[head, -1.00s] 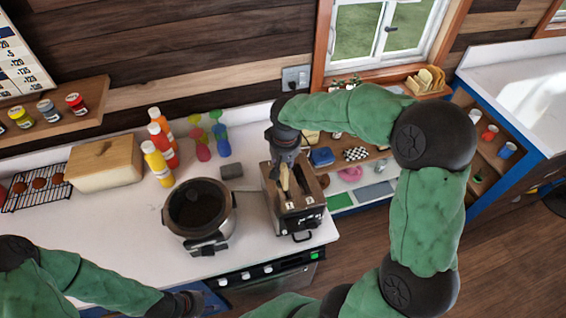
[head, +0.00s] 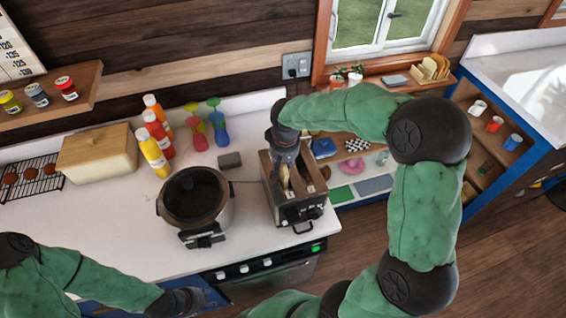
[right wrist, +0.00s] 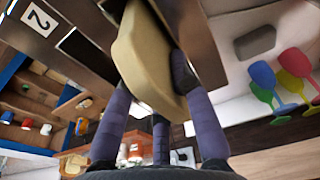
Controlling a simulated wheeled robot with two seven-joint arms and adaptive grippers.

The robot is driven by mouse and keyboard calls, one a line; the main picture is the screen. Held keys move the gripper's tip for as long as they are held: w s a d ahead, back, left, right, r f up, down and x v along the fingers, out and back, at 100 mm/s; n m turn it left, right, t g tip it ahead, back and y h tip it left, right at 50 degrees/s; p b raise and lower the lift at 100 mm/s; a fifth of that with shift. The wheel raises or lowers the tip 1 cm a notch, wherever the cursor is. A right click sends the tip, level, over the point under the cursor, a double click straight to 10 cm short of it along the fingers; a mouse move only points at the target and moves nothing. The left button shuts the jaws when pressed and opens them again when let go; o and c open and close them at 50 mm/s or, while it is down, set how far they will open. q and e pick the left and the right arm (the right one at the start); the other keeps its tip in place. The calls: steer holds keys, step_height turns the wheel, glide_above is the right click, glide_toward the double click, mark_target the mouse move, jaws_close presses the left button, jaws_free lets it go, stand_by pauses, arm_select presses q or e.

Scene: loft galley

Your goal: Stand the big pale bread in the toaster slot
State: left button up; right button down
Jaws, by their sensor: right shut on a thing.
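The big pale bread (right wrist: 145,60) is a thick pale yellow slice held between the fingers of my right gripper (right wrist: 150,75). In the head view the bread (head: 286,178) shows as a narrow upright strip over the left slot of the toaster (head: 312,204). Its lower end seems to be at or in that slot; how deep I cannot tell. My right gripper (head: 285,165) points down there from above. The toaster has two long slots, and the right one looks empty. My left gripper (head: 190,300) is low at the counter's front edge, its fingers unclear.
A slow cooker (head: 177,222) stands left of the toaster. A small grey block (head: 230,160), coloured glasses (head: 219,130), bottles (head: 154,152) and a bread box (head: 65,165) stand behind and left. Shelves (head: 345,190) lie right of the toaster.

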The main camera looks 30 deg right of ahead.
steer(key=c, duration=1)
jaws_free()
steer(key=r, duration=0.4)
steer(key=s+r, duration=0.1)
steer(key=r, duration=0.6)
steer(key=shift+s+a+r, duration=0.15)
steer(key=shift+s+r, duration=0.05)
steer(key=shift+r, duration=0.2)
